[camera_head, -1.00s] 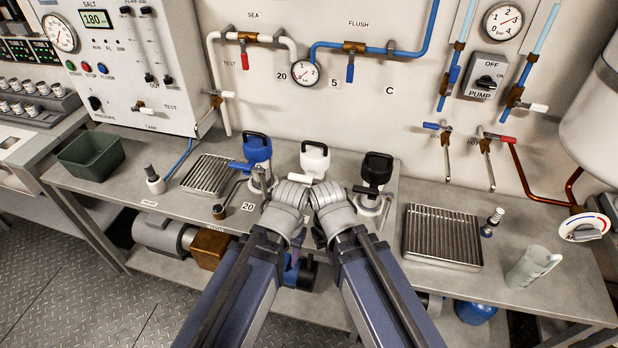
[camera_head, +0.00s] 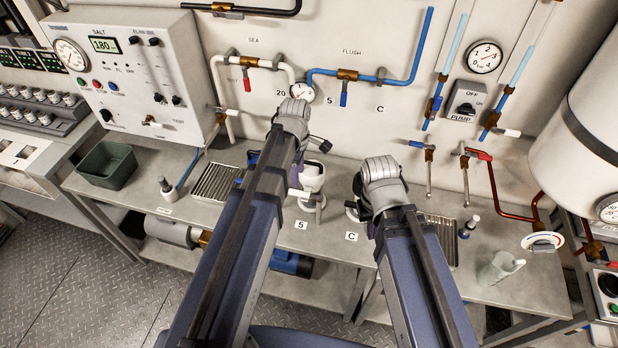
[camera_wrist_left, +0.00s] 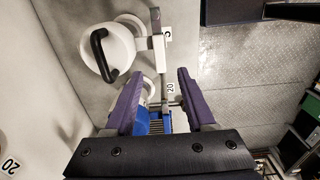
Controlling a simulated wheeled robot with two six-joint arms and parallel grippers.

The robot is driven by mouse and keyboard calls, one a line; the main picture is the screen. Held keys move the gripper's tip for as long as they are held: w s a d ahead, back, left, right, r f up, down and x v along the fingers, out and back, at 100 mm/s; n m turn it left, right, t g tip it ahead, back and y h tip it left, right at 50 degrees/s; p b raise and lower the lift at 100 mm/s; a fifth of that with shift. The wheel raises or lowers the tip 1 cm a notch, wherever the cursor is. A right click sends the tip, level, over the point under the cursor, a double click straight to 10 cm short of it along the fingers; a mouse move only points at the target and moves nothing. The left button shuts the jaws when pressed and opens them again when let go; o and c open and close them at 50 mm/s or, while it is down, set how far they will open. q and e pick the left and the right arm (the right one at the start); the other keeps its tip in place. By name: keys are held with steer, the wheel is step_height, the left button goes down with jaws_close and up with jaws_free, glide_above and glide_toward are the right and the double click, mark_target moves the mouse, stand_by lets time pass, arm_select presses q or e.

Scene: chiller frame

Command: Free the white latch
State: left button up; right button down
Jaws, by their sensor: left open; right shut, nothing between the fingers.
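The white housing (camera_head: 312,178) stands on the bench behind the number 5 label, partly covered by my left arm. Its white latch lever (camera_head: 300,193) sticks out low at its left in the head view. In the left wrist view, the white housing (camera_wrist_left: 122,50) shows a black handle, and its latch arm (camera_wrist_left: 154,42) points up-frame. My left gripper (camera_wrist_left: 160,80) is open, its purple fingers apart and empty, below the white housing in that view. A blue part (camera_wrist_left: 150,122) shows behind the fingers. My right gripper (camera_head: 362,202) is shut and empty right of the white housing; its fingertips are mostly hidden.
Number labels 5 (camera_head: 300,225) and C (camera_head: 351,237) lie along the bench front. A left drain grate (camera_head: 215,182), a green bin (camera_head: 106,165) and a clear jug (camera_head: 498,268) stand on the bench.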

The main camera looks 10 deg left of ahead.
mark_target(299, 192)
arm_select(q)
steer(key=shift+f, duration=0.1)
step_height(299, 192, down, 8)
steer(key=b, duration=0.8)
steer(key=shift+r, duration=0.2)
jaws_close()
stand_by(1.1)
